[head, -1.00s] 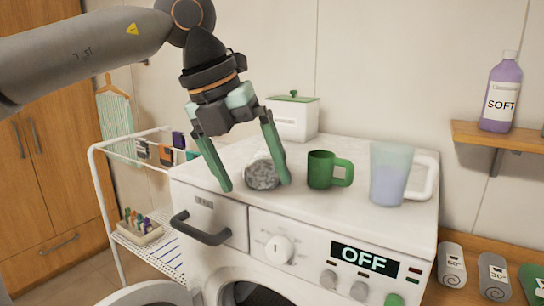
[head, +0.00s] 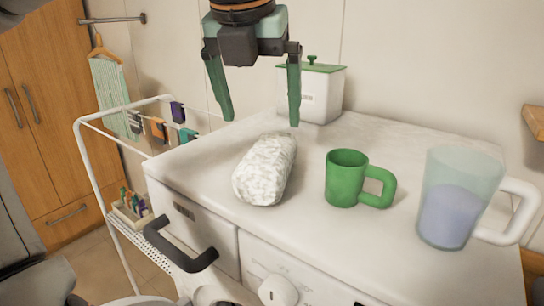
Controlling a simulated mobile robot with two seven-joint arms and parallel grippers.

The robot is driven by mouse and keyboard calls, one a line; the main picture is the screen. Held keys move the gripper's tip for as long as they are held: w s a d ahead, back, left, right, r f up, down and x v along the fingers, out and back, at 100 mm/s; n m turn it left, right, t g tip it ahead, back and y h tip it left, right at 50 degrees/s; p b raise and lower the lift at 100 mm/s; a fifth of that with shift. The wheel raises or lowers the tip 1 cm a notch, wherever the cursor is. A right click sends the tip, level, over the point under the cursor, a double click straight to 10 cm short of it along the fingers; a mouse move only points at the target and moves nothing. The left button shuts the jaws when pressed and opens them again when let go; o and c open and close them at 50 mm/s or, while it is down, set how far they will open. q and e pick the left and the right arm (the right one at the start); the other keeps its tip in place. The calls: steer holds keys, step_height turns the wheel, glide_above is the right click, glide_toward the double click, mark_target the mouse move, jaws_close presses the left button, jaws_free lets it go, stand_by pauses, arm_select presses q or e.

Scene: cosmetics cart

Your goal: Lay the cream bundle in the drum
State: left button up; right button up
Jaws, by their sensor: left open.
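The cream bundle (head: 265,170), a speckled whitish roll, lies on the white top of the washing machine (head: 400,255). My left gripper (head: 261,118) is open and empty, above and behind the bundle in the head view, with its fingers pointing down and apart from it. My right gripper is not in view.
A green mug (head: 345,180) and a clear jug (head: 448,215) with bluish liquid stand right of the bundle. A white box with a green lid (head: 322,95) stands behind. A drying rack (head: 88,165) with small clothes is at the left. The top's left part is clear.

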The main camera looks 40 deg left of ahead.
mark_target(267, 149)
arm_select(q)
steer(key=x, duration=0.6)
steer(key=shift+f, duration=0.2)
steer(key=p+x, duration=0.1)
steer(key=x, duration=0.4)
steer(key=shift+w, duration=0.15)
steer(key=c, duration=1.2)
steer(key=shift+c, duration=0.2)
